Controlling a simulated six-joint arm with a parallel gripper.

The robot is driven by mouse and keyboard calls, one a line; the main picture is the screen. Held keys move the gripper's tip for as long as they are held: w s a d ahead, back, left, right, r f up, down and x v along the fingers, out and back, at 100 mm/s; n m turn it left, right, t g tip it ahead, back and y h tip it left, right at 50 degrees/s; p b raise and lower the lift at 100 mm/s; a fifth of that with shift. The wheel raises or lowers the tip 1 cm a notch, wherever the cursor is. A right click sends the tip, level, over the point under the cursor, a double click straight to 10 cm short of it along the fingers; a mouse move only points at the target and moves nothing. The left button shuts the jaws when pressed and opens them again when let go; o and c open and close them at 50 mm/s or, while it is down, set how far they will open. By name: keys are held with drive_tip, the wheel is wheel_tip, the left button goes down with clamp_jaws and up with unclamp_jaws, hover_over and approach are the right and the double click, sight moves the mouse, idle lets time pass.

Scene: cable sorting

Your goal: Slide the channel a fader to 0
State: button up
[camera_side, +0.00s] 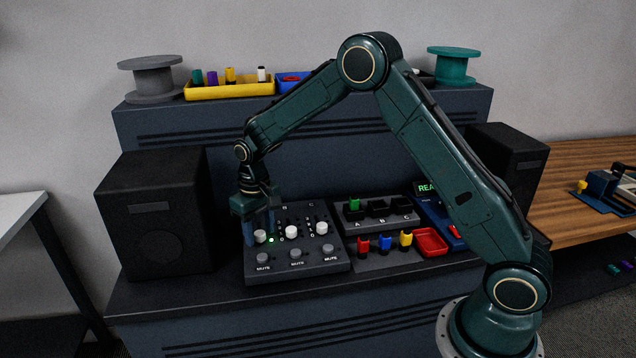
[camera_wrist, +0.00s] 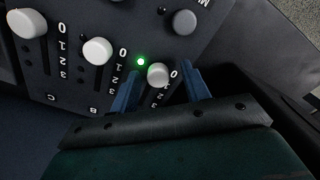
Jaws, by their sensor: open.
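The mixer (camera_side: 340,266) stands on the dark bench with three white fader knobs in a row. The channel A fader knob (camera_side: 260,236) is the leftmost in the side view. In the wrist view this knob (camera_wrist: 158,74) appears about level with the printed 0, and a green light (camera_wrist: 140,61) glows beside it. My gripper (camera_side: 261,231) is lowered over channel A. Its blue fingers stand open, one on each side of the knob, with visible gaps in the wrist view (camera_wrist: 160,84). The A label is hidden there.
The channel B fader knob (camera_wrist: 97,51) is close beside my gripper, with the channel C fader knob (camera_wrist: 25,22) beyond it. Grey mute buttons (camera_side: 296,253) lie in front. A black speaker (camera_side: 155,215) stands left; a connector panel (camera_side: 378,212) and red tray (camera_side: 430,242) sit right.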

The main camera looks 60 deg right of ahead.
sight(260, 234)
wheel_tip(260, 234, up, 14)
idle(0.7)
drive_tip(key=s+r+t, duration=0.1)
drive_tip(key=s+r, duration=0.4)
drive_tip(key=s, duration=0.3)
drive_tip(key=s+r+t, duration=0.2)
drive_tip(key=s+r, duration=0.3)
drive_tip(key=s, duration=0.4)
drive_tip(key=s+f+n+t, duration=0.1)
drive_tip(key=s+f+t, duration=0.1)
drive_tip(key=s, duration=1.4)
drive_tip(key=shift+a+f+t, duration=0.25)
drive_tip(key=shift+a+t, duration=0.05)
drive_tip(key=shift+a, duration=0.05)
idle(0.9)
